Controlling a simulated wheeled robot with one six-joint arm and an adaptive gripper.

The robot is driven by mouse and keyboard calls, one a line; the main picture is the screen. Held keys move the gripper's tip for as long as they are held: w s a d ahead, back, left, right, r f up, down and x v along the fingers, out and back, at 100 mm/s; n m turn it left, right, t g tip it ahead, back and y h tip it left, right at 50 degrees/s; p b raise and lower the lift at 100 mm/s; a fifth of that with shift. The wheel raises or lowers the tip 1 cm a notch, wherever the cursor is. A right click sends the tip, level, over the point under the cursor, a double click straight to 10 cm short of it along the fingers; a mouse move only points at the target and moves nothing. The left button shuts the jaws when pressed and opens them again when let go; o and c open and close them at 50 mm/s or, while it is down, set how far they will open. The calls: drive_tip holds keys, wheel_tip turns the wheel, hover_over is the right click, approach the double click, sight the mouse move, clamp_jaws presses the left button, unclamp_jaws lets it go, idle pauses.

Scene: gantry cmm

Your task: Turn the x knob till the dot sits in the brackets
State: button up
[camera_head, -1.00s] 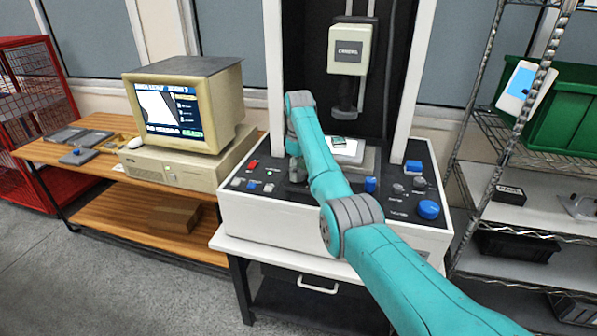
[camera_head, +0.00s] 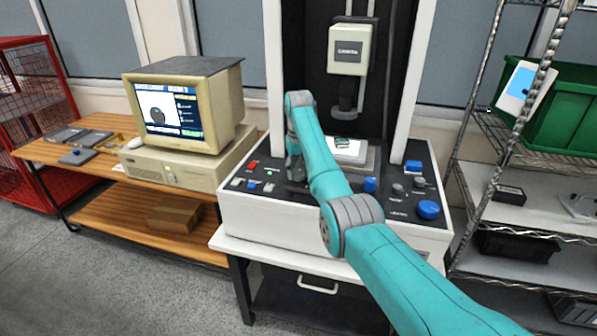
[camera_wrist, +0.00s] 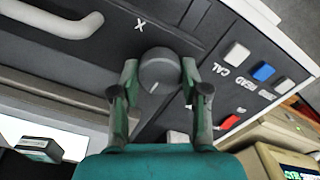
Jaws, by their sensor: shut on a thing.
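The x knob (camera_wrist: 158,72) is a dark grey round knob with a white pointer line, beside a white "X" on the machine's dark panel. My gripper (camera_wrist: 160,82) is shut on it, one finger on each side, in the wrist view. In the head view my arm hides the knob and most of the gripper (camera_head: 297,170). The monitor (camera_head: 172,113) at the left shows a white area with a dark round shape in its lower part. Brackets cannot be made out at this size.
The measuring machine's panel (camera_head: 400,205) carries a large blue knob (camera_head: 428,210) and several smaller controls. CAL (camera_wrist: 238,54) and READ (camera_wrist: 263,72) buttons lie right of the knob in the wrist view. The camera head (camera_head: 349,50) hangs above the stage. A wire shelf stands at the right.

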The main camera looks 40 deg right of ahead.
sight(298, 172)
drive_tip(key=shift+m, duration=0.5)
drive_tip(key=o, duration=1.1)
drive_tip(key=shift+o, duration=0.2)
wheel_tip(298, 172, up, 8)
drive_tip(key=shift+f, duration=0.25)
